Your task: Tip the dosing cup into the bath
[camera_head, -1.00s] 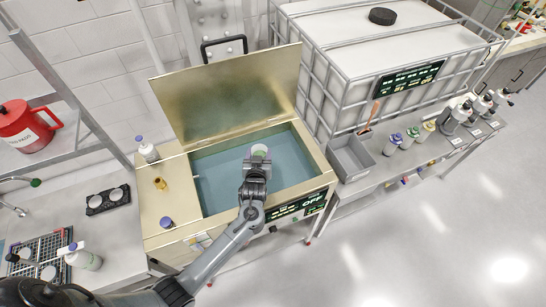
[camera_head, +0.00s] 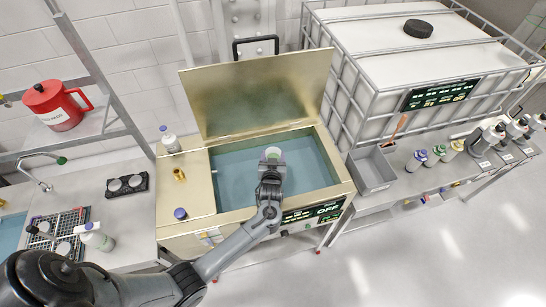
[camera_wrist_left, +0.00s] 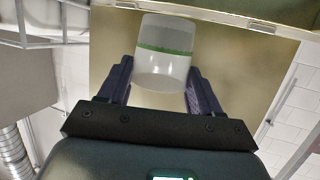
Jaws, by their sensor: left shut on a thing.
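The dosing cup (camera_head: 273,153) is small and whitish, with a green band that shows in the wrist view (camera_wrist_left: 164,60). My left gripper (camera_head: 271,165) is shut on the cup, with a dark finger on each side of it. It holds the cup above the bath (camera_head: 230,180), a brass-coloured tank with blue-grey liquid. The bath's lid (camera_head: 260,95) stands open at the back. I cannot tell how far the cup is tilted or what is in it. My right gripper is not in view.
A grey bin (camera_head: 372,170) stands to the right, beside several capped bottles. A red jug (camera_head: 56,105) is on the left shelf.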

